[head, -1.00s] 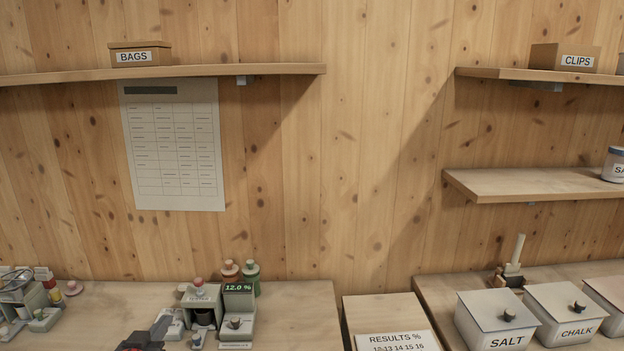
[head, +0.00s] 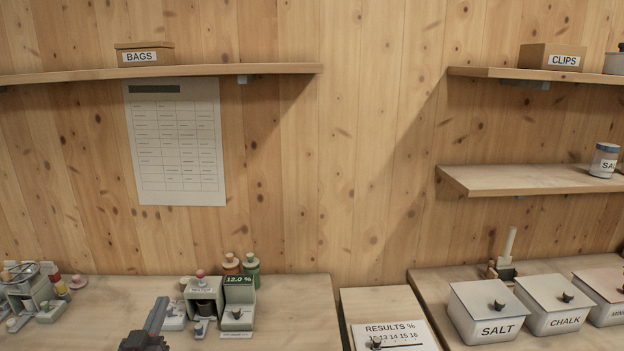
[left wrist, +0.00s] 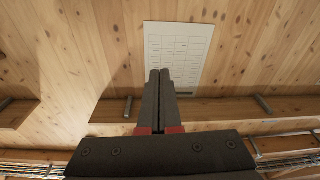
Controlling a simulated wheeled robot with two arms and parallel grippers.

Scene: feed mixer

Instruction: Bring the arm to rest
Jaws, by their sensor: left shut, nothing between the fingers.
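My left gripper (head: 158,318) shows at the bottom of the head view, dark grey and pointing up, in front of the left bench. In the left wrist view its two fingers (left wrist: 160,76) lie side by side, shut with nothing between them. Behind them in that view is the wooden wall with the printed sheet (left wrist: 178,45). The gripper touches nothing that I can see. My right gripper is not in view.
The left bench (head: 290,310) holds a meter reading 12.0 % (head: 238,298) and small bottles. A results board (head: 395,336) lies in the middle. Lidded bins, including salt (head: 490,312) and chalk (head: 550,306), stand right. Shelves (head: 290,70) are on the wall.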

